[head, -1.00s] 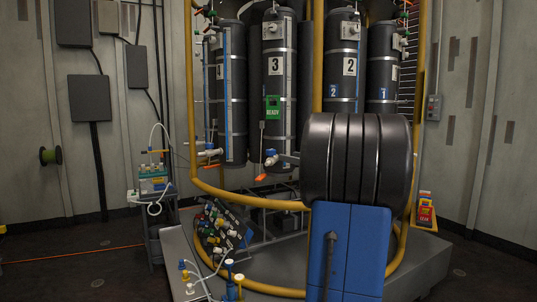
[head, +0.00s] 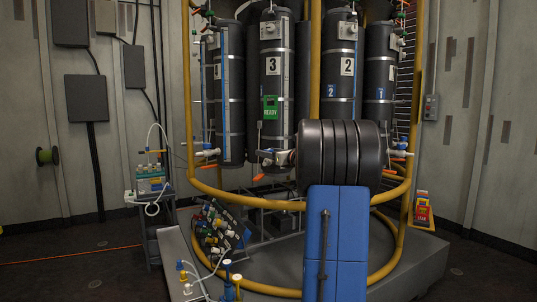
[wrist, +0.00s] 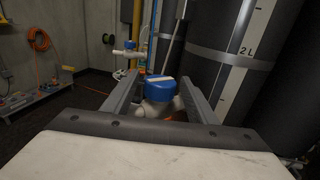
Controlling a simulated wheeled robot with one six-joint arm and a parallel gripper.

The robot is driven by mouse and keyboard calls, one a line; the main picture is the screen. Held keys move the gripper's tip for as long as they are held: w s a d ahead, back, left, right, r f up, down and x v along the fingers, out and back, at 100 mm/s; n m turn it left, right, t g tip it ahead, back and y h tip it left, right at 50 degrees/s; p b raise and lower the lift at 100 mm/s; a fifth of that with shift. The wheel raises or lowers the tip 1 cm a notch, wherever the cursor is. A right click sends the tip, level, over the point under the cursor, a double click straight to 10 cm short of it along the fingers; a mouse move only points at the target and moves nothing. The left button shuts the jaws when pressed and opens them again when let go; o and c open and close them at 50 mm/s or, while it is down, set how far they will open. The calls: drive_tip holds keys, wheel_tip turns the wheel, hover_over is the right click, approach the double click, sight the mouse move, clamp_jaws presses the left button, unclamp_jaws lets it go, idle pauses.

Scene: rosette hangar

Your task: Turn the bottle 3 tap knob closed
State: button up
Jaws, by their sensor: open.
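Bottle 3 (head: 271,85) is a tall dark cylinder with a "3" label and a green READY tag, hanging in the rack. Its tap (head: 270,157) sticks out at its lower end in the head view, with an orange piece below. In the wrist view the blue tap knob (wrist: 160,87), with a pale stripe across its top, sits on a white tap body (wrist: 157,108). My gripper (wrist: 161,79) is open, with one finger on each side of the knob; contact cannot be made out. In the head view my arm lies beside the tap and the fingers are hard to make out.
Bottle 2 (head: 343,85) hangs to the right. Another tap (head: 207,153) sticks out at the left and shows in the wrist view (wrist: 128,52). A yellow rail (head: 240,202) curves below the bottles. A small cart with bottles (head: 150,182) stands left; floor there is open.

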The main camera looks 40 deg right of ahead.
drive_tip(key=c, duration=1.1)
drive_tip(key=shift+o, duration=0.2)
drive_tip(key=shift+a+m+h, duration=0.1)
drive_tip(key=shift+m+h, duration=0.4)
drive_tip(key=shift+h, duration=0.1)
drive_tip(key=shift+m+h, duration=0.6)
drive_tip(key=shift+h, duration=0.5)
drive_tip(key=shift+m+g+h, duration=0.6)
drive_tip(key=shift+m+h, duration=0.2)
drive_tip(key=shift+h, duration=0.4)
drive_tip(key=shift+m+g+h, duration=0.9)
drive_tip(key=shift+m+h, duration=0.3)
drive_tip(key=shift+h, duration=0.5)
drive_tip(key=o, duration=1.1)
drive_tip(key=shift+c, duration=0.2)
